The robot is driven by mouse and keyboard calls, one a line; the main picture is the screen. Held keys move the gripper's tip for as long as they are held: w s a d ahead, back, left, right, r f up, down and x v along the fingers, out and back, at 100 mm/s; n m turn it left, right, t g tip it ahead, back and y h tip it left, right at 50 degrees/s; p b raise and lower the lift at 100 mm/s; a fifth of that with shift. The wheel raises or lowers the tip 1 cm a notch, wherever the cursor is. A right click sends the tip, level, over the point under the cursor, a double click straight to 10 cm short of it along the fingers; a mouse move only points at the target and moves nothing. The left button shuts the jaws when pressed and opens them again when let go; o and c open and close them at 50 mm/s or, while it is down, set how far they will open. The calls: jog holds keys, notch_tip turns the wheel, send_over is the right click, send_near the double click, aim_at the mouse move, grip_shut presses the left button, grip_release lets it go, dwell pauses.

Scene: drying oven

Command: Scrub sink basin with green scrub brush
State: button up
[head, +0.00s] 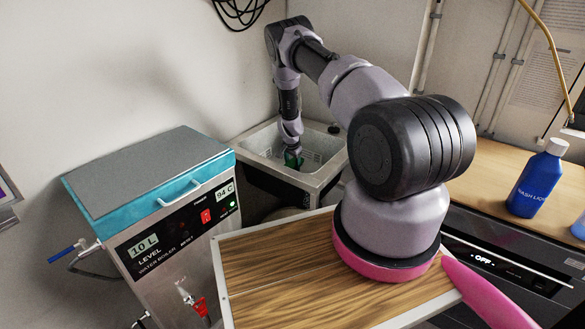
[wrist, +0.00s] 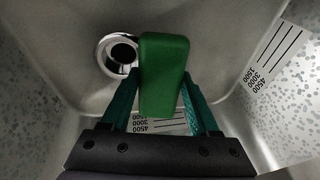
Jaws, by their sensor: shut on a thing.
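The sink basin (head: 322,157) is a metal tub in the back corner, with its rim and far inner wall showing in the head view. My gripper (wrist: 158,88) reaches down into it and is shut on the green scrub brush (wrist: 160,75). In the wrist view the brush's green block stands between my fingers, near the round chrome drain (wrist: 106,54). In the head view the brush is a small dark green patch (head: 293,157) inside the basin. The bristles are hidden, so I cannot tell whether they touch the basin.
A water boiler (head: 150,185) with a teal lid band stands left of the sink. A blue wash liquid bottle (head: 537,180) stands on the wooden counter (head: 490,165) at right. Printed scale marks (wrist: 275,52) show on the basin wall. The basin's walls close in around my gripper.

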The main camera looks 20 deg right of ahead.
aim_at(292, 163)
notch_tip(292, 163, up, 19)
dwell(1.7)
jog(key=shift+f, duration=0.1)
dwell(0.5)
jog(key=s+a+r+n+y, duration=0.2)
jog(key=s+a+r+n, duration=0.2)
jog(key=s+r+n, duration=0.25)
jog(key=s+a+r+n+y, duration=0.1)
jog(key=s+a+r+n, duration=0.3)
jog(key=s+r+n, duration=0.3)
notch_tip(292, 163, up, 8)
jog(key=m+g+h, duration=0.2)
jog(key=m, duration=1.1)
jog(key=shift+f+g, duration=0.15)
jog(key=shift+g, duration=0.15)
jog(key=shift+w+d+f+m, duration=0.1)
jog(key=shift+m, duration=0.15)
